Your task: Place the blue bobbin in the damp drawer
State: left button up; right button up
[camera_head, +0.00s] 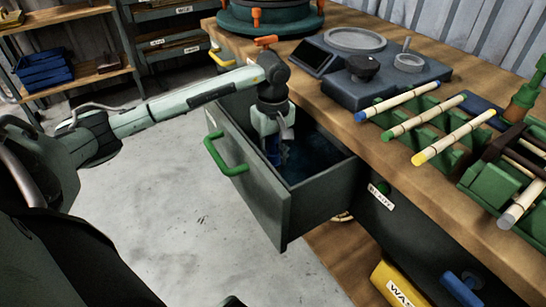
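A dark grey drawer (262,195) with a green handle (224,158) stands open below the workbench. Its own label is not readable in this view. My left gripper (279,150) points down into the drawer from above, with its fingertips below the rim. A small blue thing (272,149), apparently the blue bobbin, shows at the fingers, partly hidden by them and by shadow. I cannot tell whether the fingers are closed on it or beside it. The drawer's inside is dark, with a bluish floor (322,160). My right gripper is not in view.
The wooden bench top (440,195) holds a grey scale-like device (375,80), a green rack (425,125) with several coloured-tip rods, and a green round stand (270,18). A yellow waste bin (397,285) stands below. Shelves with a blue crate (42,68) are at back left. Open floor lies left of the drawer.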

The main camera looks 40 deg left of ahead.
pick_arm(q)
jog(key=o, duration=1.2)
jog(key=shift+r, duration=0.1)
notch_tip(320, 180, up, 12)
